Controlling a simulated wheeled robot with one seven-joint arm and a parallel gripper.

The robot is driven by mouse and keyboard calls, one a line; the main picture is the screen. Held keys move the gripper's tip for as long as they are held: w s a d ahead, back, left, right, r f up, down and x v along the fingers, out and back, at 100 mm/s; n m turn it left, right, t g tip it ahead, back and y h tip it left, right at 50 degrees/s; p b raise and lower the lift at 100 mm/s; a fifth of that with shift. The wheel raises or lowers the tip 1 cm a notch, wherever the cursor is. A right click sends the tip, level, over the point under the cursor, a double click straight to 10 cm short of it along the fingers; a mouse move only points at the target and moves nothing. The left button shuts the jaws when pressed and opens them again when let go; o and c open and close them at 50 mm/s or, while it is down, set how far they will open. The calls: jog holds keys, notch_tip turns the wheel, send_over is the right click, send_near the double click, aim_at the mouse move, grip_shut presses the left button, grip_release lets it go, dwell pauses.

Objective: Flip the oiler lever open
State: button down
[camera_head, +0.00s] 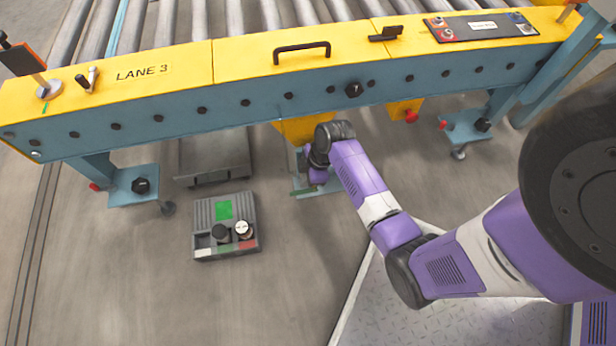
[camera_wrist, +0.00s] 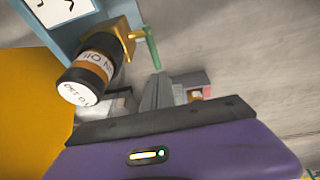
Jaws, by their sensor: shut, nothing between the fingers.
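The oiler shows in the wrist view as a dark cylinder (camera_wrist: 90,68) with an amber band and white printed labels. It is fixed to a brass fitting (camera_wrist: 123,36). A thin green lever (camera_wrist: 153,50) stands off this fitting and points down in the picture. My gripper (camera_wrist: 157,80) is shut and empty, its grey fingers just below the lever's lower end in the picture. I cannot tell whether they touch it. In the head view my gripper (camera_head: 312,176) is under the conveyor's front beam, largely hidden by my own wrist, and the oiler cannot be made out there.
The yellow and blue conveyor beam (camera_head: 225,112), marked LANE 3, runs above my arm. A yellow housing (camera_wrist: 25,125) fills the wrist view's left side. A grey tray (camera_head: 201,246) with two round parts lies on the floor, left of my arm.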

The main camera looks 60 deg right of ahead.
aim_at(298, 193)
jog(key=b+x, duration=0.1)
jog(key=x, duration=0.1)
jog(key=b+x, duration=0.1)
jog(key=x, duration=0.2)
jog(key=d+b+x, duration=0.1)
jog(key=b+x, duration=0.1)
jog(key=shift+s+f, duration=0.2)
jog(key=shift+f, duration=0.2)
